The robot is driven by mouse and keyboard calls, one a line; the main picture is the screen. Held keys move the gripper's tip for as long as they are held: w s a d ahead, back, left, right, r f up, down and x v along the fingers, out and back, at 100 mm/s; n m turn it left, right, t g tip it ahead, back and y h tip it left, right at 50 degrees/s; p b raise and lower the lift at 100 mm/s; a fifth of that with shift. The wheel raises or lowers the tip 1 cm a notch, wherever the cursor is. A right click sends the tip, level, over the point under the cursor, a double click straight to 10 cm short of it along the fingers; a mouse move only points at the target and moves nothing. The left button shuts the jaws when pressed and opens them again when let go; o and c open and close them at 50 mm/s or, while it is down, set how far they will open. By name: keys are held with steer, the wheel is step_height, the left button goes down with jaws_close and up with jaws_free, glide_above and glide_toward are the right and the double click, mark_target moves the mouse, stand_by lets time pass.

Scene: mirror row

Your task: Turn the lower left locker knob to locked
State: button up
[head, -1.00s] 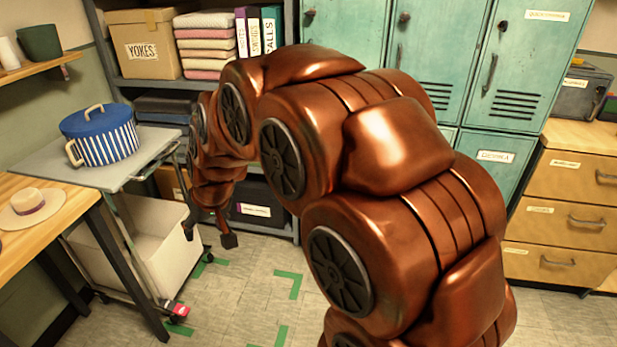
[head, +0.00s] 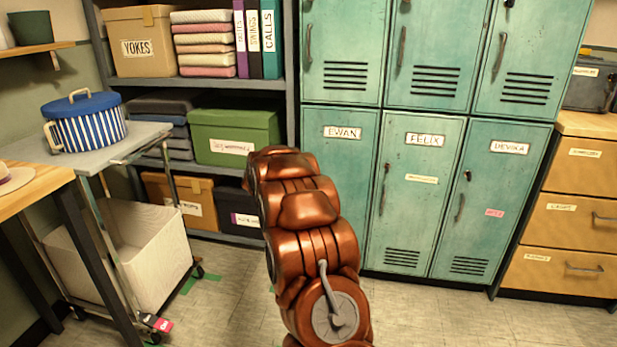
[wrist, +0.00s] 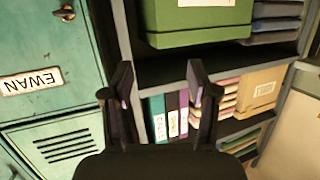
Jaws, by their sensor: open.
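The lower left locker (head: 345,215) has a green door with an EWAN label (head: 342,132). Its left edge is behind my copper arm in the head view, and I see no knob on it there. In the wrist view, which looks upside down, the EWAN door shows at the left with its label (wrist: 32,82). A dark knob on a reddish base (wrist: 64,14) sits near the door's edge; I cannot read its setting. My gripper (wrist: 160,72) is open and empty, with its fingers apart in front of the shelf, beside the lockers and away from the knob.
A dark shelf unit (head: 200,84) with a green box (head: 235,135) stands left of the lockers. A trolley with a striped pot (head: 85,122) and white bin (head: 130,255) is at the left. Wooden drawers (head: 570,215) are at the right. Floor before the lockers is clear.

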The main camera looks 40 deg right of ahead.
steer(key=s+d+f+m+g+h+b, duration=0.1)
steer(key=s+d+f+m+h+b, duration=0.2)
steer(key=d, duration=0.4)
steer(key=s+d+f+g+h+b, duration=0.1)
steer(key=d+f+h+b, duration=0.15)
steer(key=d+f, duration=0.4)
steer(key=x, duration=0.3)
steer(key=r+x, duration=0.1)
steer(key=x, duration=0.5)
steer(key=shift+s+r+p, duration=0.15)
steer(key=shift+p, duration=0.15)
steer(key=shift+d, duration=0.1)
steer(key=shift+c, duration=0.3)
jaws_close()
